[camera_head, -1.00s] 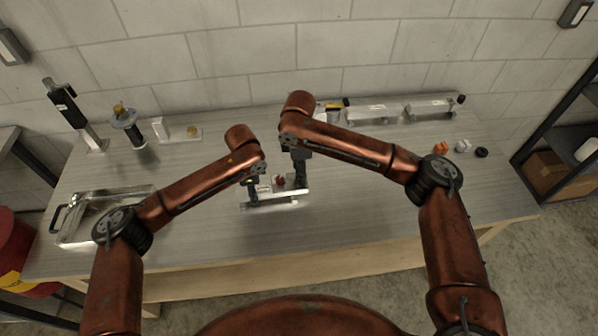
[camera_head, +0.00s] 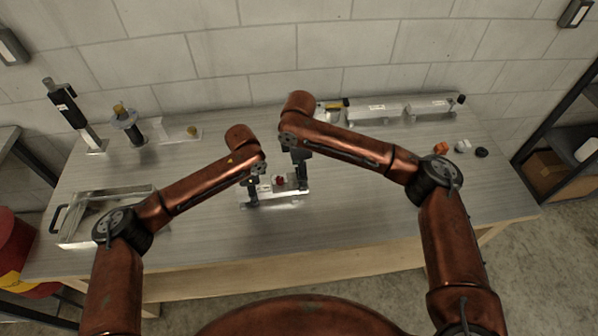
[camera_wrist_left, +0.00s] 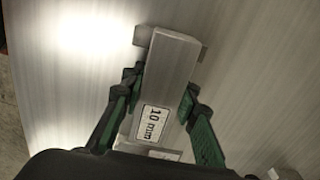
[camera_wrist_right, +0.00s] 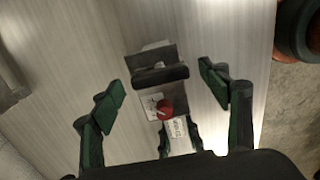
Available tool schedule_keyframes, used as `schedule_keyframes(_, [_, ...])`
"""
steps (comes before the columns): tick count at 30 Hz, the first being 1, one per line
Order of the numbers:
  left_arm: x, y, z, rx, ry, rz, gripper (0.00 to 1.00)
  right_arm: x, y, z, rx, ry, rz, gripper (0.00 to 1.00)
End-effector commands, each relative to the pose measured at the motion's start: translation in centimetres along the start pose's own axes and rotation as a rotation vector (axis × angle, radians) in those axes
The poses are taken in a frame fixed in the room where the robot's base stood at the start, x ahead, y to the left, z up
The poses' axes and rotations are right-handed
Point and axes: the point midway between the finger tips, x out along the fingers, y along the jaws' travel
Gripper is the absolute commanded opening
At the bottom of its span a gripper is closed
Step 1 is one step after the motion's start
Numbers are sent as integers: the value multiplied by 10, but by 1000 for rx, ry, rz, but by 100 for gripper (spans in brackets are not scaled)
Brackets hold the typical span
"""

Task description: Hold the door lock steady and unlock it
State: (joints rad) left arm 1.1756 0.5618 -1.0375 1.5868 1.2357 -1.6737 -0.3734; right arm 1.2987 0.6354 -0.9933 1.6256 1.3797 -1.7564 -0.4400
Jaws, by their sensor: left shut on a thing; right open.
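The door lock (camera_head: 272,201) is a grey metal fixture on the table in front of me, with a red knob (camera_head: 280,180). My left gripper (camera_head: 252,202) is shut on the lock's left end. In the left wrist view its pads grip a grey block (camera_wrist_left: 172,65) with a "10 mm" label. My right gripper (camera_head: 304,182) is at the lock's right end. In the right wrist view it is open (camera_wrist_right: 162,90), its fingers apart on both sides of a dark bar (camera_wrist_right: 160,76). The red knob also shows there (camera_wrist_right: 165,110), with the left gripper's fingers (camera_wrist_right: 180,143) behind it.
A metal tray (camera_head: 85,232) lies at the table's left. Upright fixtures (camera_head: 126,124) stand at the back left, and other metal fixtures (camera_head: 378,113) at the back right. Small knobs (camera_head: 463,146) lie at the right. The table's front strip is clear.

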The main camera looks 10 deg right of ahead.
Motion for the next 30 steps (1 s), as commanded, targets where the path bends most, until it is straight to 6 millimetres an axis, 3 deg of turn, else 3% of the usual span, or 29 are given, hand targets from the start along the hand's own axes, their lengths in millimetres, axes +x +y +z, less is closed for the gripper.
schedule_keyframes(5, [0,0,0,0,0,0,0,-13,1,0,1,1,2,70])
schedule_keyframes(19, [0,0,0,0,0,0,0,-102,1,-1,0,1,2,70])
schedule_keyframes(24, [0,0,0,0,0,0,0,-117,1,0,0,0,0,70])
schedule_keyframes(30, [0,0,0,0,0,0,0,-120,1,0,0,0,0,70])
